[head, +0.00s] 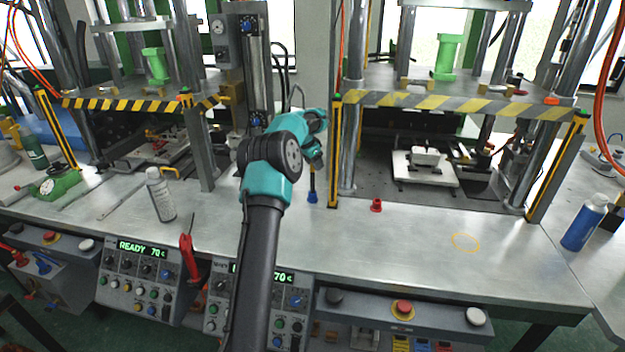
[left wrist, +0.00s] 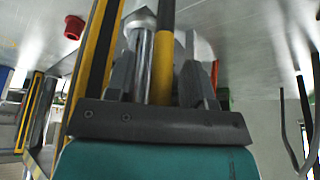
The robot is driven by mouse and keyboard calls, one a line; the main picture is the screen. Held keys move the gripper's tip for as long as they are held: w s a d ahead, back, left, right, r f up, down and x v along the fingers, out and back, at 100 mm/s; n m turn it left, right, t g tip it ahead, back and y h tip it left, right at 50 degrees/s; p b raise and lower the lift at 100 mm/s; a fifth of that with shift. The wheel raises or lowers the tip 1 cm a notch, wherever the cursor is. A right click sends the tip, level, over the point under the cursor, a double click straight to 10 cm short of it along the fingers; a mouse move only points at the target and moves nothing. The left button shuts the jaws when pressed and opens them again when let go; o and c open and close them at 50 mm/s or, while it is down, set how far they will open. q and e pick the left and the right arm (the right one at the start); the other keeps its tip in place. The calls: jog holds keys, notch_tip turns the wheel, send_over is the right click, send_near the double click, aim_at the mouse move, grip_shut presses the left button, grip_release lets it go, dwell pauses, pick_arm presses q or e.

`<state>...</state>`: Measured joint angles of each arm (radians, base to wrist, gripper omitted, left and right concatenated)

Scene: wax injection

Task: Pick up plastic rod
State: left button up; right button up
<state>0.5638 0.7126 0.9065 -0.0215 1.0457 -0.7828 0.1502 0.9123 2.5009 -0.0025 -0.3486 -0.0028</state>
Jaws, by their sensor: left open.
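A slim dark rod with a blue lower end (head: 312,196) stands on the bench beside the left guard post of the right press; I take it for the plastic rod. In the left wrist view a rod, dark at the top and yellow below (left wrist: 163,62), lies between my fingers and appears to be the same one. My left gripper (head: 314,163) is at its upper part, with the fingers apart on either side (left wrist: 160,78). Whether a finger touches it I cannot tell. The rod's upper part is hidden in the head view. My right gripper is not in view.
A yellow-black guard post (head: 336,150) and a chrome press column (head: 349,150) stand close to the rod. A red cap-like piece (head: 376,205) sits to the right. A white spray can (head: 160,194) and a blue bottle (head: 584,222) stand farther off. The right front bench is mostly clear.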

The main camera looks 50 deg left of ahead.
pick_arm(q)
jog(key=shift+c, duration=0.4)
grip_shut()
jog(key=shift+r, duration=0.1)
notch_tip(320, 180, up, 10)
jog(key=shift+f, duration=0.1)
dwell(0.5)
dwell(0.5)
